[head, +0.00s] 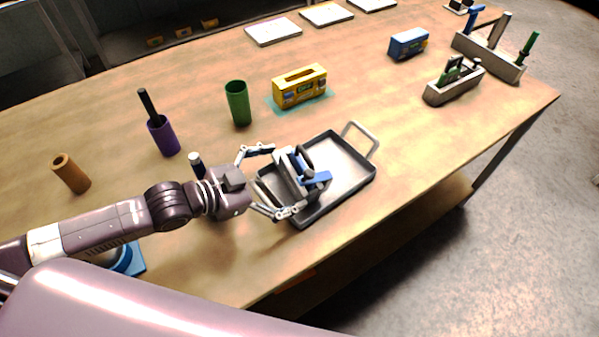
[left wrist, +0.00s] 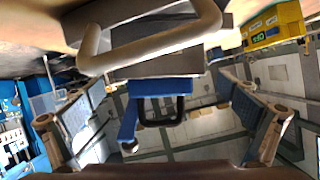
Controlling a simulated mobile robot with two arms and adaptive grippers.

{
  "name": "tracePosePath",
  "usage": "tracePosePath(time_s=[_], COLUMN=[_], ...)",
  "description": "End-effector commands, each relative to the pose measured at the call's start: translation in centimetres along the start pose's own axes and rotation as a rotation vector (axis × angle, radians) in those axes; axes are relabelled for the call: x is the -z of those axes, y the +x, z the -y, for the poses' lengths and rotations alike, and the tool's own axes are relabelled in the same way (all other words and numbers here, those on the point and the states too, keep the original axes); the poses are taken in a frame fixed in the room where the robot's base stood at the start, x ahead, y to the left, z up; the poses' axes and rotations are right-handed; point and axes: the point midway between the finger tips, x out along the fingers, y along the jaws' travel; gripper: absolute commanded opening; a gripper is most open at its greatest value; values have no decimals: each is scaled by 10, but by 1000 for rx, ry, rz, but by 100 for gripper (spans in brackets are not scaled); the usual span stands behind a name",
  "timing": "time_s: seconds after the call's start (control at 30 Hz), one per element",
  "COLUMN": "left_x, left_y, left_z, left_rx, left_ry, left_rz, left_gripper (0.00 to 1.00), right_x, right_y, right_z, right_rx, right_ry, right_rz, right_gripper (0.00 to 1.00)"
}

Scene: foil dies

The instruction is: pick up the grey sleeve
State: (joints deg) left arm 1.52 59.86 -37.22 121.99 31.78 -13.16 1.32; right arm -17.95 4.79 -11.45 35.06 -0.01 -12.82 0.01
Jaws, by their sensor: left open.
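My left gripper (head: 281,180) reaches in from the left over the near end of the tray, and its fingers are spread wide. Between them stands a grey block-like piece with blue and black parts (head: 312,178); it also shows between the open fingers in the left wrist view (left wrist: 165,88). I cannot tell whether the fingers touch it. I cannot make out for certain a grey sleeve. The upright tubes I see clearly are brown (head: 71,174), purple (head: 163,137) with a dark rod in it, and green (head: 238,104). My right gripper is not in view.
The dark-rimmed tray (head: 345,199) has a loop handle (head: 362,138) at its far end. A yellow box (head: 300,87) stands behind it. A blue box (head: 408,44) and grey tool holders (head: 454,86) stand to the right. The table's front edge runs close below the tray.

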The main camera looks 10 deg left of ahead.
Motion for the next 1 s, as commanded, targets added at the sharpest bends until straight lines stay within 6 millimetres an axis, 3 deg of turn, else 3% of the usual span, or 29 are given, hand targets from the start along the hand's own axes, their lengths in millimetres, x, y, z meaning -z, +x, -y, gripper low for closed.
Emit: tracePosePath(time_s=[0.3,0.47,0.7,1.0], left_x=[-3,-4,-6,-5], left_y=[38,49,50,50], left_z=[-2,-3,-3,-3], left_rx=[1,0,0,0], left_ry=[-1,1,1,1], left_rz=[-2,0,1,1], left_gripper=[100,100,100,67], right_x=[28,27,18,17], right_y=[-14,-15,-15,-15], right_z=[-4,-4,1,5], right_rx=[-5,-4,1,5], right_ry=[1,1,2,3], right_rz=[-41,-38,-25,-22], right_gripper=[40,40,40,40])
